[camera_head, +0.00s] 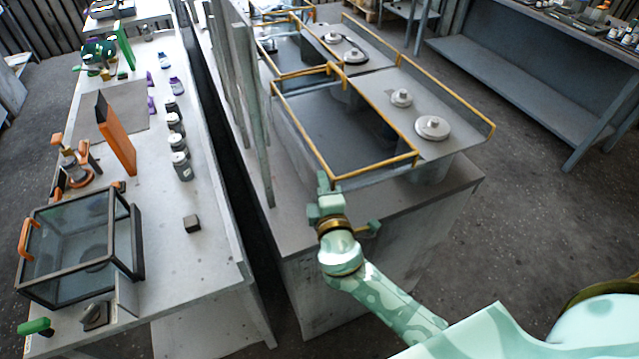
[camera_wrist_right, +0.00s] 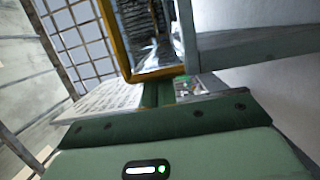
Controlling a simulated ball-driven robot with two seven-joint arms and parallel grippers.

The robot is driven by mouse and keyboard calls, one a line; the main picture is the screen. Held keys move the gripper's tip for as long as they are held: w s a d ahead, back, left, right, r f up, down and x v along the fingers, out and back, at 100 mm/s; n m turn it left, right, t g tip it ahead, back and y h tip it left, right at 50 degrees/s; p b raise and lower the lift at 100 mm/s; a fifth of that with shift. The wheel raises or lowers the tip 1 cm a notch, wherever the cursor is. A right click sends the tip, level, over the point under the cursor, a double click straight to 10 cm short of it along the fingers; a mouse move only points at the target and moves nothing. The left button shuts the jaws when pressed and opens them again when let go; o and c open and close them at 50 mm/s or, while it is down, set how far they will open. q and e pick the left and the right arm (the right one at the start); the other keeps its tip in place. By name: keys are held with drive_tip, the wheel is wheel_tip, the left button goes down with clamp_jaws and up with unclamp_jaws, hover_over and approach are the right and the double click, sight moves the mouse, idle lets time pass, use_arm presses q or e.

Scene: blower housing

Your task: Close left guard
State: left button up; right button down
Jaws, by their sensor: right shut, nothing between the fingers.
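A yellow-edged clear guard (camera_head: 376,167) is on the grey bench in the middle of the head view, its near corner pointing at me. Its yellow edge and corner (camera_wrist_right: 122,62) also show in the wrist view. My right gripper (camera_head: 323,182) is shut and empty at that near corner. In the wrist view its fingers (camera_wrist_right: 158,93) lie just below the yellow corner; I cannot tell whether they touch it. A second yellow-edged guard (camera_head: 455,92) runs along the right side of the bench. My left gripper is not in view.
Round metal fittings (camera_head: 432,127) sit on the bench's right part. Grey upright posts (camera_head: 262,130) stand along its left side. Across a narrow gap, the left table (camera_head: 205,260) holds a glass box (camera_head: 75,240), an orange panel (camera_head: 117,140) and several dark bottles. The floor at right is clear.

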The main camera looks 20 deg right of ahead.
drive_tip(key=d+b, duration=0.4)
drive_tip(key=d, duration=2.1)
drive_tip(key=shift+w, duration=0.45)
drive_tip(key=shift+d+r, duration=0.1)
